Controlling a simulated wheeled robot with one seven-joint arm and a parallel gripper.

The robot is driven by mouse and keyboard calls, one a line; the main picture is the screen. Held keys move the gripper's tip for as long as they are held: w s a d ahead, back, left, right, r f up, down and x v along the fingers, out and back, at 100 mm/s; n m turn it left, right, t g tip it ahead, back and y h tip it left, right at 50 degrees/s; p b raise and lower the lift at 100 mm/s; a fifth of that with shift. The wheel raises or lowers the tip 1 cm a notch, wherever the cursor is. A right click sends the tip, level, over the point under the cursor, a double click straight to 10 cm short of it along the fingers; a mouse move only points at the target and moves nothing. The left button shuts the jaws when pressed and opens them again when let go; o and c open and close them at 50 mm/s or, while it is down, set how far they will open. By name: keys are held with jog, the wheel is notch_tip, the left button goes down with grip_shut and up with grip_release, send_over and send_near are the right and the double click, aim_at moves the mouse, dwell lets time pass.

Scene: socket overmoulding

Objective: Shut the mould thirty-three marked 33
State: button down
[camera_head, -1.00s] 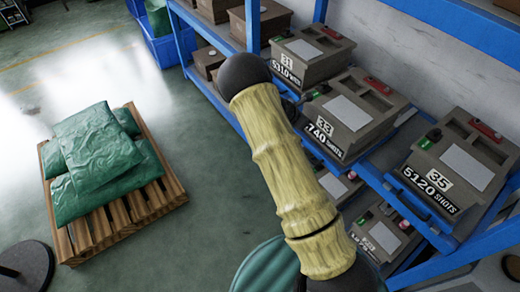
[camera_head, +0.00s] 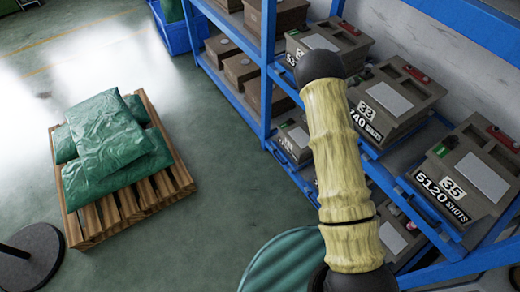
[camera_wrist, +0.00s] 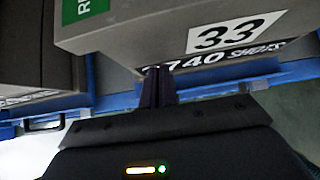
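My gripper (camera_wrist: 158,72) is at the lower front edge of this face, overlapping the start of the shots label. Its two dark fingers are together with nothing visible between them. Whether they touch the mould I cannot tell. In the head view my gripper is hidden behind my arm.
Mould 35 (camera_head: 465,175) stands to the right and mould 31 (camera_head: 330,42) behind, partly covered by my arm. More moulds fill the lower shelves. The blue rack (camera_head: 268,60) has upright posts.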

jog(key=shift+d+r, duration=0.25)
jog(key=shift+d, duration=0.1)
jog(key=s+a+r+b, duration=0.3)
jog(key=s+a+r, duration=0.3)
jog(key=a, duration=0.3)
jog(key=shift+s+a+r, duration=0.2)
jog(key=shift+s+r, duration=0.05)
jog(key=shift+s, duration=0.2)
jog(key=shift+w, duration=0.1)
jog(key=shift+w, duration=0.1)
